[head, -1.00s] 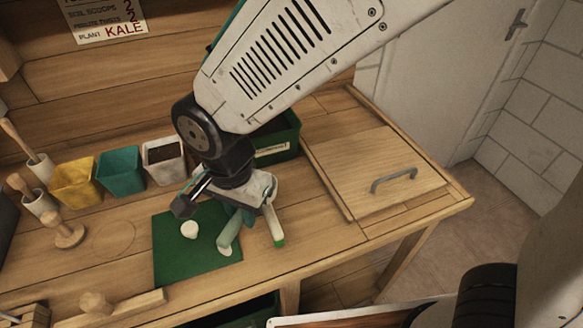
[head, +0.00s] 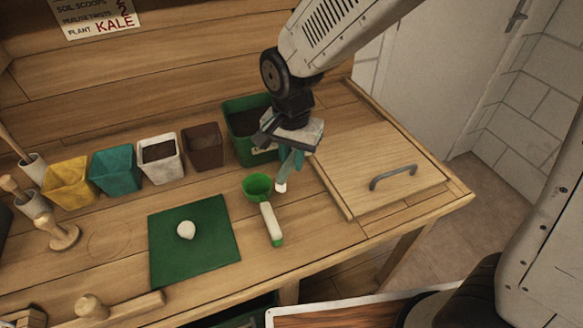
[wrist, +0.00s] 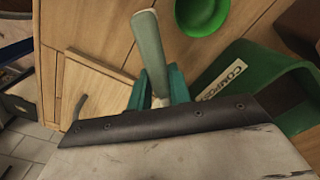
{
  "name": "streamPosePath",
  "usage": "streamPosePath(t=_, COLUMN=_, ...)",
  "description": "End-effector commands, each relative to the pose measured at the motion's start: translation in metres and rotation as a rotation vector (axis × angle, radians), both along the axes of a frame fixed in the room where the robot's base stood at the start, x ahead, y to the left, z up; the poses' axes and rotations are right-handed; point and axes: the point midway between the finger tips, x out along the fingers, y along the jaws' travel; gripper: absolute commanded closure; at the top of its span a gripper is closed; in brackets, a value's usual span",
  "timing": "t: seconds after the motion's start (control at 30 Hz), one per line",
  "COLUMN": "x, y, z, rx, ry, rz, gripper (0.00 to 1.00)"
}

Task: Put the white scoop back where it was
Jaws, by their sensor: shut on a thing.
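My gripper (head: 292,160) has teal fingers and is shut on a scoop with a pale grey-green handle and a white end (head: 281,187), which I take to be the white scoop. It is held above the bench, in front of the green compost bin (head: 265,155). In the wrist view the handle (wrist: 149,45) points up between the fingers (wrist: 158,88); its bowl is hidden. A green scoop (head: 258,184) with a white, green-tipped handle lies on the bench just left of and below the gripper, apart from it. It also shows in the wrist view (wrist: 201,14).
A green mat (head: 210,262) with a small white object (head: 186,230) lies left. Yellow (head: 68,182), teal (head: 115,170), white (head: 160,175) and brown (head: 203,147) pots line the back. Right is a wooden panel with a grey handle (head: 393,177).

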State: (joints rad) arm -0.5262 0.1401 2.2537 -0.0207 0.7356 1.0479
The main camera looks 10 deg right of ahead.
Motion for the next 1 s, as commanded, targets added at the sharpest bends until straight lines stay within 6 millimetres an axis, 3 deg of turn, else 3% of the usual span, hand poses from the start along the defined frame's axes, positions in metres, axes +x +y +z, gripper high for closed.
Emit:
streamPosePath(t=0.2, x=-0.002, y=0.001, z=-0.033, rx=-0.002, ry=0.005, rz=0.002, gripper=1.0)
streamPosePath(t=0.8, x=-0.002, y=0.001, z=-0.044, rx=-0.002, ry=0.003, rz=0.002, gripper=1.0)
streamPosePath(t=0.83, x=-0.002, y=0.001, z=-0.044, rx=-0.001, ry=0.003, rz=0.002, gripper=0.75)
streamPosePath(t=0.9, x=-0.002, y=0.001, z=-0.044, rx=-0.001, ry=0.002, rz=0.002, gripper=0.59)
streamPosePath(t=1.0, x=-0.002, y=0.001, z=-0.044, rx=-0.001, ry=0.002, rz=0.001, gripper=0.59)
